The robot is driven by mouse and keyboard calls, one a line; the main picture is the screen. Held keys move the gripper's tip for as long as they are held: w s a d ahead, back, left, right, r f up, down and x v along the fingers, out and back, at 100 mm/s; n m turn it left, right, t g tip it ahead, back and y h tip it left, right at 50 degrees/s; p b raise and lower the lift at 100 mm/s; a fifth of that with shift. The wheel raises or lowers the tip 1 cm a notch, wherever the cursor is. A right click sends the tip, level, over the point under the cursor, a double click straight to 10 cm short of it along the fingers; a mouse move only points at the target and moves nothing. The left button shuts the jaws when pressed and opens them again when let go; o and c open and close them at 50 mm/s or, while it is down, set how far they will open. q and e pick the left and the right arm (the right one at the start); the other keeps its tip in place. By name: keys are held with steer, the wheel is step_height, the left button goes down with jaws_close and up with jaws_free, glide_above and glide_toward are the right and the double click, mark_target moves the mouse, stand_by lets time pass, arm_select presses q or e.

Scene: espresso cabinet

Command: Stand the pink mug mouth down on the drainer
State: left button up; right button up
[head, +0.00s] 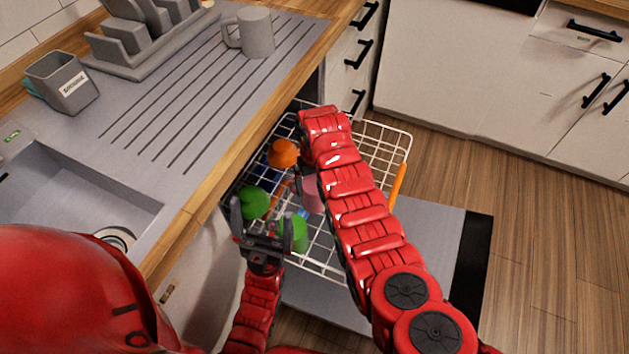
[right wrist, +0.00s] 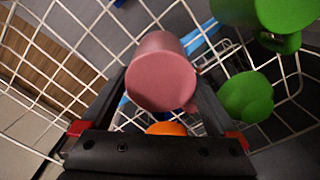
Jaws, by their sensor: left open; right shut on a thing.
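The pink mug (head: 312,195) is at the dishwasher rack, partly hidden behind my right arm. In the right wrist view the pink mug (right wrist: 160,82) sits between the two fingers of my right gripper (right wrist: 160,98), which is shut on it. Its smooth closed end faces the camera; its mouth is out of sight. In the head view my right arm hides most of this gripper. My left gripper (head: 262,225) is open and empty, over the near left of the rack beside the green mugs. The drainer (head: 195,100) is the grooved grey surface beside the sink.
The white wire rack (head: 385,135) holds green mugs (head: 252,203) and an orange mug (head: 283,153). A grey mug (head: 257,33) stands at the drainer's far end. A grey holder (head: 62,82) and a dish rack (head: 140,45) stand behind. The drainer's middle is clear.

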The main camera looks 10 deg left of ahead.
steer(key=o, duration=1.3)
step_height(320, 180, up, 10)
steer(key=shift+w+a+r+p, duration=0.1)
steer(key=shift+r+p, duration=0.1)
steer(key=shift+p, duration=0.4)
step_height(320, 180, up, 7)
steer(key=p, duration=0.6)
steer(key=shift+p, duration=0.3)
